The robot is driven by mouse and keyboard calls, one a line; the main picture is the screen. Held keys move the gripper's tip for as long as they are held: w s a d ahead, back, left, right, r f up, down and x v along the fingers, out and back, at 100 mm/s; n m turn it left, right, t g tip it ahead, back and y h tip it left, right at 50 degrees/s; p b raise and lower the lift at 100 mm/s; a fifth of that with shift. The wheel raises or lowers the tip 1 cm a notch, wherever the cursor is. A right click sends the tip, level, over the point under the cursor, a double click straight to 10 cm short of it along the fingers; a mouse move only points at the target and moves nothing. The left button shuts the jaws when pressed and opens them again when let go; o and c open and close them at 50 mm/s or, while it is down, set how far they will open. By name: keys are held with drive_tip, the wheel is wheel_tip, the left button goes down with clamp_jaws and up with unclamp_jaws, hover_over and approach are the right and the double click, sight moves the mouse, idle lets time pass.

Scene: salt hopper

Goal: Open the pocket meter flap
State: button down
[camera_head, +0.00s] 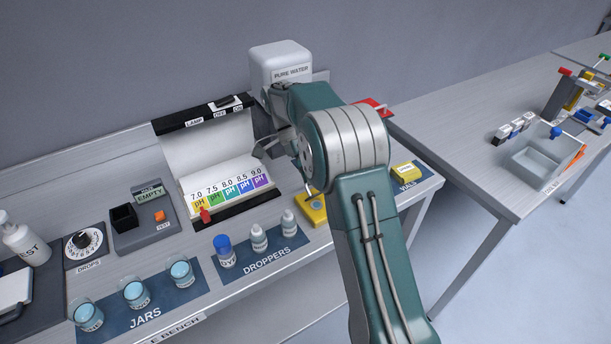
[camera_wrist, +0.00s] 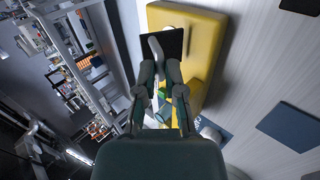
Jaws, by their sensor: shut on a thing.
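The yellow pocket meter (camera_wrist: 205,35) fills the upper middle of the wrist view, with a black flap (camera_wrist: 174,42) on it. A pale tab (camera_wrist: 155,47) stands out from the flap towards my fingers. My gripper (camera_wrist: 160,75) is shut on the flap at this tab; the exact contact is hard to see. Something greenish and clear (camera_wrist: 164,108) shows between the fingers. In the head view part of the yellow meter (camera_head: 313,210) shows on the bench beside my arm, which hides the rest of it and most of my gripper.
A lamp box with a pH colour chart (camera_head: 228,191) stands left of my arm. Droppers (camera_head: 259,238) and jars (camera_head: 136,294) stand on blue mats in front. A white PURE WATER container (camera_head: 280,62) is behind my arm. A yellow box (camera_head: 407,172) lies at the VIALS mat.

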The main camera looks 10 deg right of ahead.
drive_tip(key=shift+d, duration=0.2)
drive_tip(key=c, duration=0.7)
unclamp_jaws()
drive_tip(key=shift+c, duration=0.2)
drive_tip(key=shift+d, duration=0.15)
drive_tip(key=shift+a, duration=0.2)
